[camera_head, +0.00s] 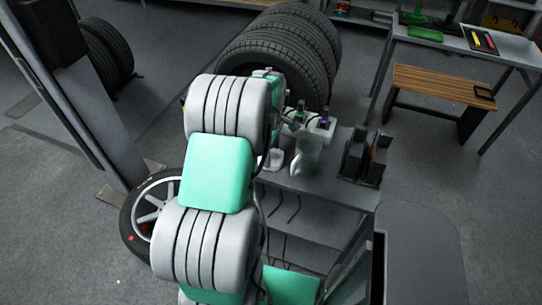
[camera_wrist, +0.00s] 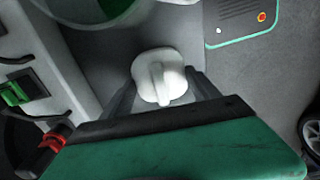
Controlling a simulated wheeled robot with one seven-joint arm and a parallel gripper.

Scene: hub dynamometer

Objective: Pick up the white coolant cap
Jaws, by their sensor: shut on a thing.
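The white coolant cap (camera_wrist: 160,72) is round with a raised ridge across its top. In the wrist view it sits between the two dark fingers of my gripper (camera_wrist: 162,88), which are shut on it. The wrist view does not make clear whether the cap touches anything below it. In the head view my own arm covers much of the area around my gripper, and I cannot pick out the cap there with certainty.
A grey bench (camera_head: 330,190) bears a pale translucent container (camera_head: 308,158) and a dark upright holder (camera_head: 365,158). Large tyres (camera_head: 285,50) stand behind it. A wheel (camera_head: 155,205) lies at left. A wooden-topped bench (camera_head: 440,85) stands at right, with open floor between.

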